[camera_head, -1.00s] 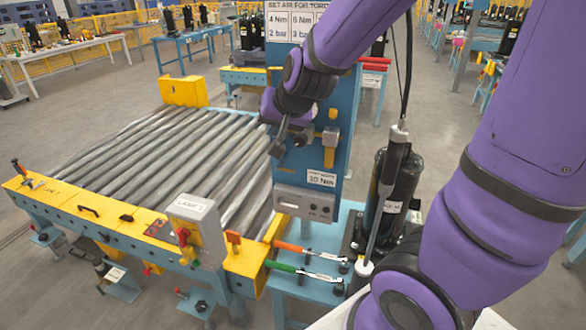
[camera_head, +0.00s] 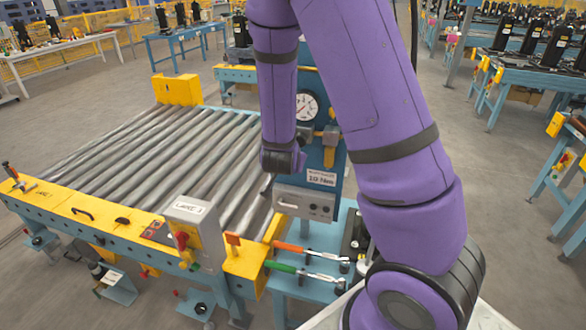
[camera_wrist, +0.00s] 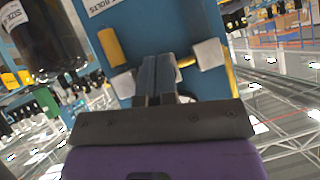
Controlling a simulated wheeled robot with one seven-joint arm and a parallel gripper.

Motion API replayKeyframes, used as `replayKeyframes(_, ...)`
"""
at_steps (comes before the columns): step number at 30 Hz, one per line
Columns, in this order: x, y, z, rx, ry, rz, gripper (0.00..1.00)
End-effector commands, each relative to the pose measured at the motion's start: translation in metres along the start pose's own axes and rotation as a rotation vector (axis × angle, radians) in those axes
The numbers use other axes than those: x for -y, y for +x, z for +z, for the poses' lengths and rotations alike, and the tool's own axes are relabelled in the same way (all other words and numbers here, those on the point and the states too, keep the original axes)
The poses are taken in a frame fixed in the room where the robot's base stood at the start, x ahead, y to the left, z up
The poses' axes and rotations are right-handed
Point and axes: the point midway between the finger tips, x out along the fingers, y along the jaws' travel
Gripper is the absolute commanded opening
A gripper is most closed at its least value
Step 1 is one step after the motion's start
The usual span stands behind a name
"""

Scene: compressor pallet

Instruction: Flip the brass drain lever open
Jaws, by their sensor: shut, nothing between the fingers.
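A blue panel (camera_head: 345,180) stands at the right end of the roller conveyor, with a round white gauge (camera_head: 307,106). Beside and below the gauge is a brass-yellow fitting (camera_head: 330,152) on a grey block; I cannot tell whether it is the drain lever.
The roller conveyor (camera_head: 140,150) lies left of the panel. A grey control box (camera_head: 190,215) stands at its front corner. An orange-handled wrench (camera_head: 305,250) and a green-handled wrench (camera_head: 300,272) lie on the blue bench below.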

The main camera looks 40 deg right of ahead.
Motion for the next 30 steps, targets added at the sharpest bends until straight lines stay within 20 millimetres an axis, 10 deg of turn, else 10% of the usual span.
replayKeyframes(20, -0.009, 0.013, 0.003, -0.049, -0.005, 0.033, 0.00)
replayKeyframes(30, -0.012, 0.065, 0.000, -0.048, -0.005, 0.036, 0.00)
